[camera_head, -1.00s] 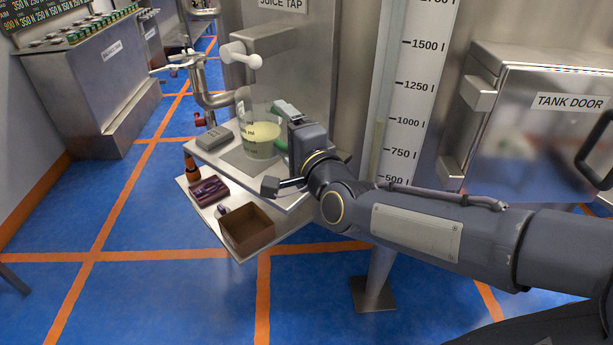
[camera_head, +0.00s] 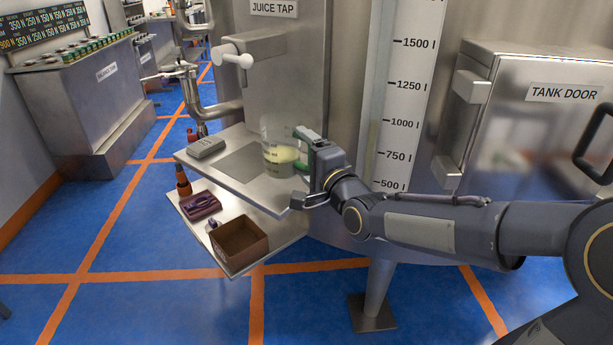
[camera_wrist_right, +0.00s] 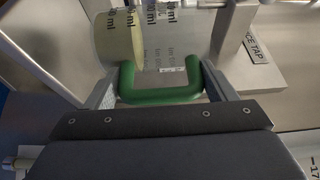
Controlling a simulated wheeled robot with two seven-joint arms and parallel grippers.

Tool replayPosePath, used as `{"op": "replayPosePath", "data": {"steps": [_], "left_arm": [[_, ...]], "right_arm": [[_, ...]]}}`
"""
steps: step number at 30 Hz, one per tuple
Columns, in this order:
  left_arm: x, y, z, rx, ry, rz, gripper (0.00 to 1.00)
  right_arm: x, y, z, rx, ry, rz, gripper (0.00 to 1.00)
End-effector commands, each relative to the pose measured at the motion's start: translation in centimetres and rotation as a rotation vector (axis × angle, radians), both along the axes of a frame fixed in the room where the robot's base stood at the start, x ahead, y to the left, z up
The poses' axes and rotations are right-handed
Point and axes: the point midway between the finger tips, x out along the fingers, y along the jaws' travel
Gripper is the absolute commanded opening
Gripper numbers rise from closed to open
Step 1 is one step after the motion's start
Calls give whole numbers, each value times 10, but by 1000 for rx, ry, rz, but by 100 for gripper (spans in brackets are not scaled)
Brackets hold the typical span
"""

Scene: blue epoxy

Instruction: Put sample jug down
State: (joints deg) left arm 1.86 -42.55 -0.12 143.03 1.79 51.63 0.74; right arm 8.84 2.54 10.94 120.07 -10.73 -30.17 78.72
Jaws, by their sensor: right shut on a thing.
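The sample jug (camera_head: 278,158) is clear, with pale yellow juice in its lower part and a green handle (camera_wrist_right: 160,90). My right gripper (camera_head: 304,168) is shut on the handle, with a finger on each side of it in the right wrist view. The jug looks upright, at the right part of the upper steel shelf (camera_head: 215,173), right of the darker square plate (camera_head: 240,163). I cannot tell whether its base touches the shelf. My left gripper is not in view.
A grey device (camera_head: 206,148) stands at the shelf's left end. The white-handled juice tap (camera_head: 238,58) is above. The lower shelf holds a brown open box (camera_head: 240,245), a purple tray (camera_head: 199,206) and an orange-brown bottle (camera_head: 183,185). The shelf's front left is clear.

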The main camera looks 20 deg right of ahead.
Motion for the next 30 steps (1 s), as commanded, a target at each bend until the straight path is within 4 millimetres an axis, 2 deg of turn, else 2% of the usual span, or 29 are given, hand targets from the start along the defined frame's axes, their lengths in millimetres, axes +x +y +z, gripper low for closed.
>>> {"op": "replayPosePath", "data": {"steps": [5, 8, 12, 26, 27, 30], "left_arm": [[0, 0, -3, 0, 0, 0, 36], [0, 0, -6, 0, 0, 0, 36], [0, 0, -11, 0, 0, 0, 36], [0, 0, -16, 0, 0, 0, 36], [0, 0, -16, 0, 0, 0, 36], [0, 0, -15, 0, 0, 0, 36]], "right_arm": [[9, -4, -10, 2, -4, -2, 31], [16, -7, -23, 1, -2, -1, 31], [14, -7, -43, 1, -2, -1, 31], [14, -6, -51, 1, -6, -1, 31], [14, -6, -51, 0, -2, -1, 79], [14, -6, -50, 1, -2, -1, 92]]}}
